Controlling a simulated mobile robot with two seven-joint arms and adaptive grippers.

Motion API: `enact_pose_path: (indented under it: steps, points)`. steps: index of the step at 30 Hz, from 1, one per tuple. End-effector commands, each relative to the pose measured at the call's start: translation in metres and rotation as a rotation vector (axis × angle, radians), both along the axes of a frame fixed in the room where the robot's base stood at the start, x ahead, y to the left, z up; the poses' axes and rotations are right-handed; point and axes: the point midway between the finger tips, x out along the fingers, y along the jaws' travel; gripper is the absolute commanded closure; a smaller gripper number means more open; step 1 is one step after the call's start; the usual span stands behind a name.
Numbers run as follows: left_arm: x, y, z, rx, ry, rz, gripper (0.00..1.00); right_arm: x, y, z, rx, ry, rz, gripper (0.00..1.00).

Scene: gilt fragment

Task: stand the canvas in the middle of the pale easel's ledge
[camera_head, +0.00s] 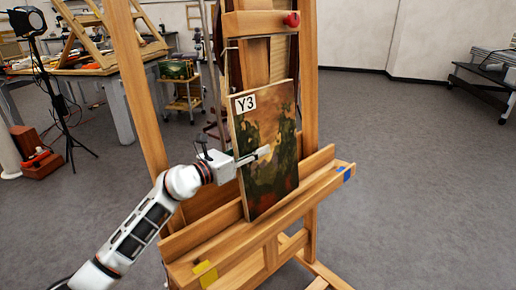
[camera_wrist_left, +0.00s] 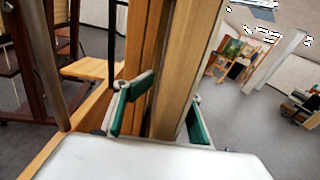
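The canvas (camera_head: 268,175), a dark landscape with a white Y3 label, is upright at the pale easel (camera_head: 150,110), in front of its middle post. Its lower edge meets the ledge (camera_head: 325,178) about midway along; whether it rests there fully I cannot tell. My left gripper (camera_head: 250,156) is at the canvas's left edge, one finger across the painted face. In the left wrist view the canvas's wooden edge (camera_wrist_left: 178,90) runs between the green-padded fingers (camera_wrist_left: 165,115), which look closed on it. The far finger is hidden in the head view. My right gripper is not in view.
The ledge has a yellow mark (camera_head: 205,273) at left and a blue mark (camera_head: 347,174) at right. A clamp bar with a red knob (camera_head: 291,19) is above the canvas. A lamp on a tripod (camera_head: 63,110) and a worktable (camera_head: 115,75) stand left.

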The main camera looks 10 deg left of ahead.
Motion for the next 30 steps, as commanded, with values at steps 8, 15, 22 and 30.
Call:
enact_pose_path:
  steps: [8, 15, 22, 30]
  points:
    - [-0.046, 0.033, -0.001, 0.003, 0.003, 0.0, 0.67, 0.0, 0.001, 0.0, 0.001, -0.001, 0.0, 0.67]
    - [-0.077, 0.055, 0.0, 0.001, 0.002, 0.0, 0.67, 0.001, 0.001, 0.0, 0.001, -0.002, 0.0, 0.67]
    - [-0.087, 0.063, 0.001, 0.001, 0.0, 0.001, 0.67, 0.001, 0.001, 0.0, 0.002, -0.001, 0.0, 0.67]
    - [-0.087, 0.063, 0.001, 0.0, 0.0, 0.001, 0.67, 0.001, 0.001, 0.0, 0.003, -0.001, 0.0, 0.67]
